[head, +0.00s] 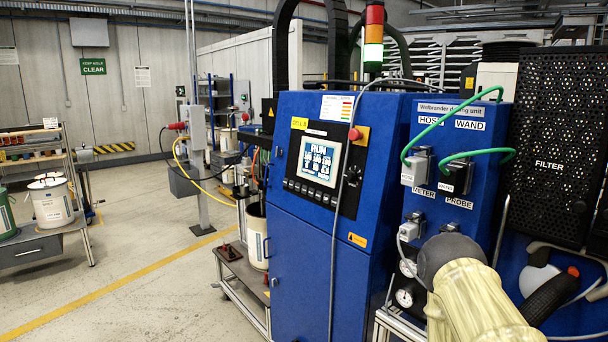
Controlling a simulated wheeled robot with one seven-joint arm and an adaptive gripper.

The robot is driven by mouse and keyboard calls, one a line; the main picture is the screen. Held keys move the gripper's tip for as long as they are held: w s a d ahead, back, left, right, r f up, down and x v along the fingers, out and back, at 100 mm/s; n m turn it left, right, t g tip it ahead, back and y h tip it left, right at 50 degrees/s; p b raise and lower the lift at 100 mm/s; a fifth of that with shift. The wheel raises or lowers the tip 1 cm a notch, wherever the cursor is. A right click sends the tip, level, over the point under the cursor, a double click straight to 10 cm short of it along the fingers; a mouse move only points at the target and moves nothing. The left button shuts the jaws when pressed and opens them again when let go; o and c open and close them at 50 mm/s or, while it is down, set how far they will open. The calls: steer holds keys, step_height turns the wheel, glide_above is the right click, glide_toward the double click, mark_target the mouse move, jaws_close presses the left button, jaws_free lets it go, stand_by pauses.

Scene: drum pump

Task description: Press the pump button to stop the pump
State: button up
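I cannot tell for certain which control is the pump button. On the blue cabinet (325,240) there is a red mushroom button (354,134) on a yellow plate, right of a lit screen (319,160) that reads RUN. A row of small dark buttons (312,191) runs under the screen. A small grey box (242,97) with red and green spots is on the far wall, too small to read. My gripper is not in view; a cream and dark arm part, which looks like mine, shows at the lower right.
A signal tower (373,38) stands on the cabinet, its lower section bright. Green cables (450,115) loop on the HOSE and WAND panel. A low bench (243,280) and a white drum (257,236) stand left of the cabinet. The floor (150,240) further left is open.

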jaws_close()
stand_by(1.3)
